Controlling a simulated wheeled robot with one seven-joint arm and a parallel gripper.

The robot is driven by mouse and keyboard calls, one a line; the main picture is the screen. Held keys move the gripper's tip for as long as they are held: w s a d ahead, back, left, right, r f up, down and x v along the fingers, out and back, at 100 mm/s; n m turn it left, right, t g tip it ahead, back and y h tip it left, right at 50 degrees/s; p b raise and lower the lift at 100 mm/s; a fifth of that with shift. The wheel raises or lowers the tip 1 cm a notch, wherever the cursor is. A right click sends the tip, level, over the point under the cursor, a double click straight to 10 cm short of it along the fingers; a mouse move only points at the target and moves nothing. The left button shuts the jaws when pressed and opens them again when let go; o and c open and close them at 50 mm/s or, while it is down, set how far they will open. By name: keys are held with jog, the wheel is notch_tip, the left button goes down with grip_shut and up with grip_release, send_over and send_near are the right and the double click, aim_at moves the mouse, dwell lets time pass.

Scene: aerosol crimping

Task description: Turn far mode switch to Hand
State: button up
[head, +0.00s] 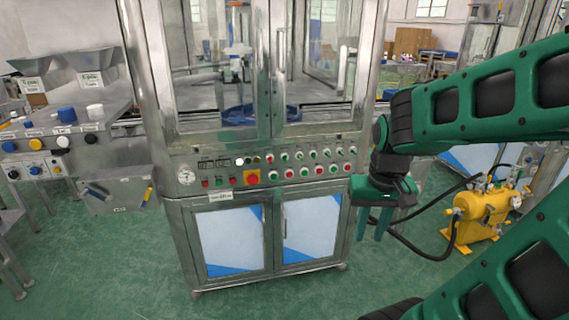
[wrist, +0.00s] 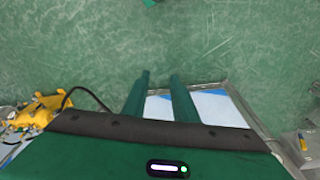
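The control panel (head: 265,168) runs across the front of the steel machine cabinet.
White-and-blue cabinet doors (head: 233,240) lie below the panel. A yellow pump unit (head: 475,218) with black hoses stands on the right. Another machine with knobs (head: 33,170) stands on the left. Green floor (head: 110,270) is open in front.

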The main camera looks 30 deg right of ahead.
jog(key=w+d+f+t+h, duration=0.1)
jog(key=w+d+f+t, duration=0.2)
jog(key=w, duration=1)
jog(key=w+d+f+t+h, duration=0.1)
jog(key=w+d+t+h, duration=0.2)
jog(key=w, duration=1)
jog(key=m+t, duration=0.3)
jog(key=t, duration=0.7)
send_near(287, 159)
jog(key=x, duration=0.9)
jog(key=shift+d+r, duration=0.1)
jog(key=shift+c, duration=0.4)
grip_shut()
jog(key=shift+a, duration=0.2)
jog(key=shift+d, duration=0.1)
